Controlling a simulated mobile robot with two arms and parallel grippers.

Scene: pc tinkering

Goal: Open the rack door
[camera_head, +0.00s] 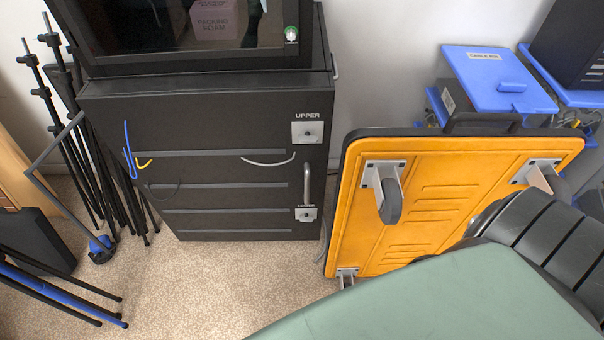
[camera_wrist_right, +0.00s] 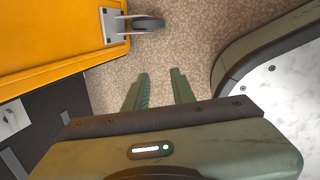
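The black rack (camera_head: 220,110) stands against the wall at the left of the head view. Its front door looks shut. The door has slots, a vertical grey handle (camera_head: 307,183) on its right side, a latch plate labelled UPPER (camera_head: 307,132) and a lower latch plate (camera_head: 306,214). In the right wrist view my right gripper (camera_wrist_right: 160,85) has its two green fingers apart with only carpet between them. A dark panel with a light plate (camera_wrist_right: 10,118), probably the rack, shows at the left edge there. My left gripper is not in view.
An orange cart (camera_head: 435,205) with casters is tipped up right beside the rack's handle side; its edge also shows in the right wrist view (camera_wrist_right: 50,40). Black stands (camera_head: 100,150) lean left of the rack. Blue bins (camera_head: 495,75) sit behind. Carpet (camera_head: 215,275) before the rack is clear.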

